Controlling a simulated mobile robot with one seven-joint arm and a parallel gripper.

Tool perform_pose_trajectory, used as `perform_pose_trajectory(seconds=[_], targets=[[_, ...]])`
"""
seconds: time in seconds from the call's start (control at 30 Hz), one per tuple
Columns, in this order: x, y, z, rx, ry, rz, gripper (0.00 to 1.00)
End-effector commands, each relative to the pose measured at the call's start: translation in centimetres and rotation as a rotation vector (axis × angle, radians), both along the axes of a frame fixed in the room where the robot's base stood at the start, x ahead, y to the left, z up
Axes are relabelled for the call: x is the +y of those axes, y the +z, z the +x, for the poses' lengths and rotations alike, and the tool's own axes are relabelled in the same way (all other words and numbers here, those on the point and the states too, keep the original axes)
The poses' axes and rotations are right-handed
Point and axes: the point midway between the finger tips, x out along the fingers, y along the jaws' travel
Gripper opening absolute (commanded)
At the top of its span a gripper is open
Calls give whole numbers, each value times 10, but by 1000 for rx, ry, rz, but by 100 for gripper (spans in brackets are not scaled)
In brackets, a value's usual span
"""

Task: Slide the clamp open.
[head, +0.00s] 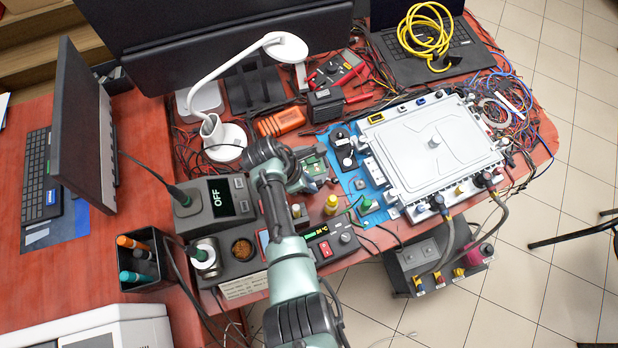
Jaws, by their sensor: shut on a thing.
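A small clamp-like holder (322,150) with a green circuit board (314,168) stands near the middle of the red bench, left of the blue mat. My arm reaches up from the bottom, bends, and ends at this holder. My gripper (313,184) points down at the holder's near side and is shut on a part of it, apparently the clamp. The fingertips are small and partly covered by my own wrist, so the exact contact is hidden. I cannot tell how far the clamp is open.
A large grey housing (425,150) lies on the blue mat (345,150) to the right. Hoses (503,215) run from its front edge to a grey unit (440,262) below the bench. A soldering station (215,203) stands left of my arm. Tools and loose wires crowd the back.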

Motion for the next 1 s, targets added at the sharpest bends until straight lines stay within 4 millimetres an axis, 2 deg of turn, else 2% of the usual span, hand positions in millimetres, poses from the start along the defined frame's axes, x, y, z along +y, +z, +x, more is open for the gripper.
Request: perform_pose_trajectory(seconds=[0.03,0.17,0.2,0.43,0.57,0.77,1.0], targets=[[0,-3,-3,6,0,1,23],[0,-3,-3,5,0,1,47],[1,-3,-2,5,0,1,49],[1,-3,-2,5,1,3,49],[3,4,-3,3,1,2,49],[15,35,-5,-3,2,3,49],[33,81,-10,-4,3,2,49]])
